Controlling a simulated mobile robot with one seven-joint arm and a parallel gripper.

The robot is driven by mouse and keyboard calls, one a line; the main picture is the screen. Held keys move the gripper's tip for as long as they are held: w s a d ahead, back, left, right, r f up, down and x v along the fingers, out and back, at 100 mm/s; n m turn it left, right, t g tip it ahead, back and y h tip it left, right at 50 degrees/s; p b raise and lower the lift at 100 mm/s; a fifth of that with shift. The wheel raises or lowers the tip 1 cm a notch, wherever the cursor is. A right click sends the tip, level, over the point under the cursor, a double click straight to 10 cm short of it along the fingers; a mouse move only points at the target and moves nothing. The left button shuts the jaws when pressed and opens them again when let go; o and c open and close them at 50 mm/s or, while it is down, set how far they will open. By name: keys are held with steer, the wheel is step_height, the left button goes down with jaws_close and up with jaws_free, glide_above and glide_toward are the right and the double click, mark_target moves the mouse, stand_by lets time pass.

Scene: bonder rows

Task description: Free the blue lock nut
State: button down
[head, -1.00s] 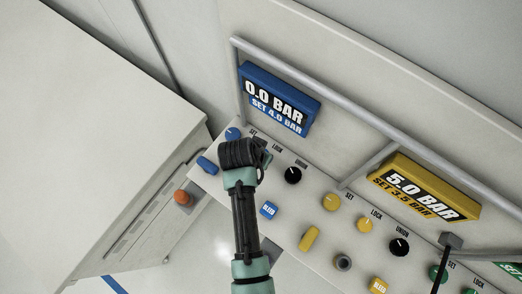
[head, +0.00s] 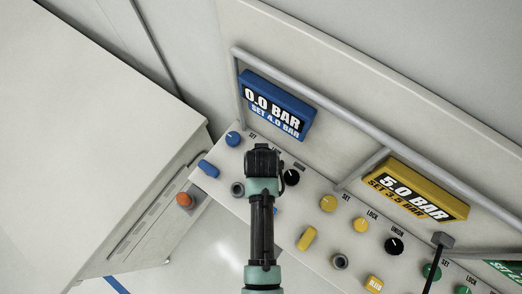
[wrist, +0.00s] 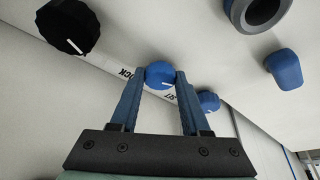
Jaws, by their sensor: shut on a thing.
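The blue lock nut (wrist: 160,75) shows in the wrist view between the fingertips, beside the printed LOCK label. It has a white line on its face. My gripper (wrist: 161,80) is shut on it, one finger on each side. In the head view my gripper (head: 262,160) covers the nut. The blue set knob (head: 233,138) is left of the gripper, and it also shows in the wrist view (wrist: 207,101). The blue display (head: 275,105) reads 0.0 BAR, SET 4.0 BAR.
The black union knob (head: 291,177) is close right of my gripper. A blue handle (head: 208,169) and a grey port (head: 237,188) lie to the left. A grey rail (head: 310,97) runs above the knobs. Yellow controls (head: 328,203) are farther right. An orange button (head: 184,200) is on the left cabinet.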

stand_by(0.3)
steer(key=shift+c, duration=1.9)
jaws_free()
steer(key=shift+r, duration=0.1)
steer(key=b+v, duration=0.1)
steer(key=v, duration=1.1)
steer(key=shift+s+r, duration=0.15)
steer(key=shift+r, duration=0.25)
steer(key=shift+d, duration=0.1)
